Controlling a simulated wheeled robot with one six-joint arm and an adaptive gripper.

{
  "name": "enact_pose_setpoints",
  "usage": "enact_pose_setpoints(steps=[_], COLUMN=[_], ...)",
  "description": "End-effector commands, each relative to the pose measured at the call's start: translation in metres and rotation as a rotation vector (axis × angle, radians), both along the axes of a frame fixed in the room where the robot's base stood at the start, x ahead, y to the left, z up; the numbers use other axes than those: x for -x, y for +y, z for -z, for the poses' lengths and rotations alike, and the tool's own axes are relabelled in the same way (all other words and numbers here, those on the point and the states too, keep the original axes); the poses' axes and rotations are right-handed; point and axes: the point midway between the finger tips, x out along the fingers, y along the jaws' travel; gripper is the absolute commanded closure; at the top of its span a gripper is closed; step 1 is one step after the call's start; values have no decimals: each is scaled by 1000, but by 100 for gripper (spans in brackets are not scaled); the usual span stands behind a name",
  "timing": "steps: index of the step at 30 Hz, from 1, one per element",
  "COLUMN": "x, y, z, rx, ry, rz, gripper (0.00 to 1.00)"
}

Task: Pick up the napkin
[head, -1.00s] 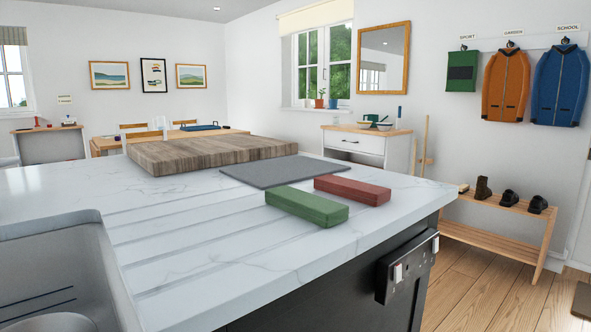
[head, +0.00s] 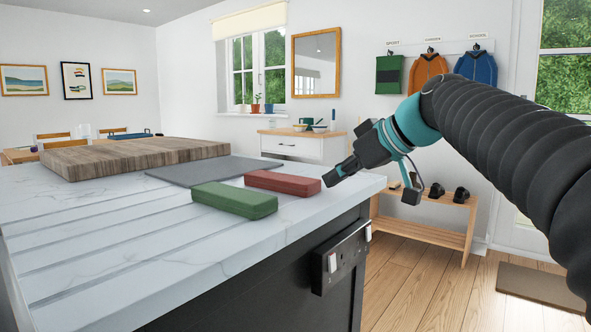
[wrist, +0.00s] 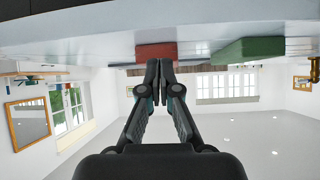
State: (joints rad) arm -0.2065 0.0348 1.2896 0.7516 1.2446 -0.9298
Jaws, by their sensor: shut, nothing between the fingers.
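I cannot make out a clear napkin in either view. A flat grey mat or cloth (head: 212,171) lies on the white counter between the wooden board and the two cases; I cannot tell which it is. My gripper (head: 328,180) is at the counter's right edge, close to the right end of the red case (head: 283,183). In the wrist view, which is upside down, my gripper (wrist: 159,66) is shut and empty. The red case (wrist: 155,50) shows just beyond its fingertips. Whether they touch is unclear.
A green case (head: 233,199) lies in front of the red case; it also shows in the wrist view (wrist: 247,48). A thick wooden board (head: 135,155) lies behind. A socket panel (head: 342,255) is on the counter's dark end. A shoe bench (head: 425,208) stands beyond open floor.

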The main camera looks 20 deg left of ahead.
Motion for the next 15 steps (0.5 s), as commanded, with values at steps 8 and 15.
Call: enact_pose_setpoints(steps=[8,15], x=[-11,-26], y=[23,59], z=[-11,-12], rx=[-21,-20], ry=[-41,-41], rz=[-66,-66], gripper=[100,100])
